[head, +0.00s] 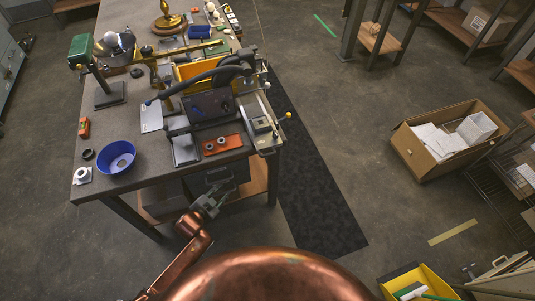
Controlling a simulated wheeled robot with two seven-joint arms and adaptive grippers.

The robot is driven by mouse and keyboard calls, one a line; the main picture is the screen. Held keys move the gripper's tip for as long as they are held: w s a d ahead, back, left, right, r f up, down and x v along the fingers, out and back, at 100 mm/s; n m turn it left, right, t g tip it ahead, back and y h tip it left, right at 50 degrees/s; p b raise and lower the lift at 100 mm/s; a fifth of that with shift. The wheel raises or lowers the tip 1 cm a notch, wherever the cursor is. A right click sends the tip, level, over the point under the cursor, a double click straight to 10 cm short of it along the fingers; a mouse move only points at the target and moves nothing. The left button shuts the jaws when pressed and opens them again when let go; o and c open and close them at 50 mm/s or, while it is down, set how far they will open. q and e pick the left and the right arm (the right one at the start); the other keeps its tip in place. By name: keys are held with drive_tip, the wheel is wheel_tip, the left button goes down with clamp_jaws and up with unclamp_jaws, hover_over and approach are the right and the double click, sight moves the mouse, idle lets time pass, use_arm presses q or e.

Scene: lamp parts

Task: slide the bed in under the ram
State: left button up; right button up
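A press with a dark body (208,104) and a long black lever stands at the right side of the workbench. What looks like its bed, a grey metal slide (265,142) carrying a small block, sticks out at the bench's right edge. A rod with a yellow knob (288,115) is beside the slide. I cannot clearly pick out the ram among the dark press parts. My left gripper (222,184) is low in front of the bench, below and left of the slide, apart from it. Its fingers are too small to judge. My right gripper is not in view.
On the workbench (135,150) are a blue bowl (117,157), an orange tray (222,145) with small rings, and a green-headed stand (82,48). A dark mat (310,190) covers clear floor right of the bench. A cardboard box (406,146) stands farther right.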

use_arm(q)
drive_tip(key=w+d+r+m+h, duration=0.45)
drive_tip(key=d+r, duration=0.35)
drive_tip(key=r, duration=0.4)
drive_tip(key=m+g+h, duration=0.1)
drive_tip(key=m+h, duration=0.3)
drive_tip(key=m, duration=0.3)
approach(267, 155)
drive_tip(key=r+x, duration=0.1)
drive_tip(key=x, duration=0.6)
drive_tip(key=f+x, duration=0.1)
drive_tip(key=x, duration=0.2)
drive_tip(key=shift+w+d+f, duration=0.1)
drive_tip(key=shift+w+f, duration=0.15)
drive_tip(key=shift+f, duration=0.05)
drive_tip(key=shift+c, duration=0.4)
clamp_jaws()
